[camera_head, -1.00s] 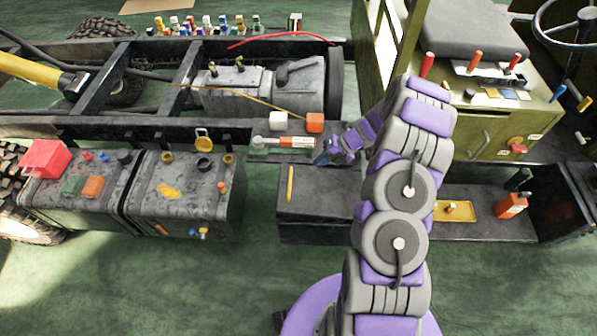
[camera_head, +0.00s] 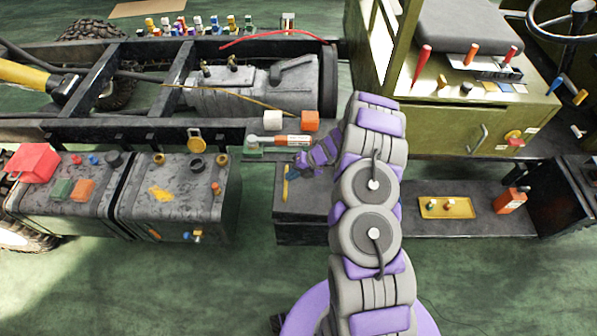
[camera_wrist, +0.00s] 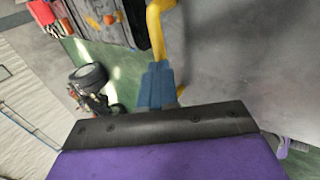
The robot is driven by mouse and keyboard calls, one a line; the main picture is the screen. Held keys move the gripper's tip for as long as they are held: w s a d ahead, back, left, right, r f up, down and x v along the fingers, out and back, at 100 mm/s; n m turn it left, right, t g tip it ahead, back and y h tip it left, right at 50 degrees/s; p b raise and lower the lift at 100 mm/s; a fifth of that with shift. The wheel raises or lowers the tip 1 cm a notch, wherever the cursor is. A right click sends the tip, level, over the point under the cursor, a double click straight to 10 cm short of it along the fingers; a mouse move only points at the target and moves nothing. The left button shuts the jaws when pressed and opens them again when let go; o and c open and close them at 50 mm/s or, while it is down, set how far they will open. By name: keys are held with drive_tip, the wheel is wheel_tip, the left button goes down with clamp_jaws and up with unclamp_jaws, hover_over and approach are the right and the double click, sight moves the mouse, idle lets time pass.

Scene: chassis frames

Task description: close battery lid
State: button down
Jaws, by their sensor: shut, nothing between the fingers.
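The dark battery lid (camera_head: 310,200) lies over the left part of the long box below the frame. In the head view it looks close to flat, but its exact angle is hard to tell. Its yellow handle (camera_head: 286,180) runs along the left side. My gripper (camera_head: 293,172) is shut and empty beside the handle's far end. In the wrist view, the blue fingertips (camera_wrist: 157,85) are right at the lower end of the yellow handle (camera_wrist: 155,30), and contact cannot be judged. The grey lid surface (camera_wrist: 235,50) fills the right side there.
Two dark tanks (camera_head: 180,195) with caps stand to the left. A yellow tray (camera_head: 447,208) and an orange container (camera_head: 510,200) are to the right.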

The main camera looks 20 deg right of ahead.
sight(291, 186)
drive_tip(key=shift+d+f, duration=0.15)
drive_tip(key=shift+d, duration=0.15)
drive_tip(key=shift+a+f+p, duration=0.1)
drive_tip(key=shift+a+p, duration=0.2)
drive_tip(key=shift+p, duration=0.05)
drive_tip(key=shift+a+f+h+p, duration=0.35)
drive_tip(key=shift+f+p, duration=0.2)
drive_tip(key=shift+p, duration=0.3)
drive_tip(key=shift+w+a+f+h+p, duration=0.1)
drive_tip(key=shift+f+h+p, duration=0.1)
drive_tip(key=shift+f+p, duration=0.4)
drive_tip(key=shift+w+a+f+h+p, duration=0.1)
drive_tip(key=shift+f+h+p, duration=0.05)
drive_tip(key=shift+f+p, duration=0.45)
drive_tip(key=shift+s+d+f+g, duration=0.15)
drive_tip(key=shift+s+f+g, duration=0.05)
drive_tip(key=shift+f+g, duration=0.15)
drive_tip(key=shift+s, duration=0.1)
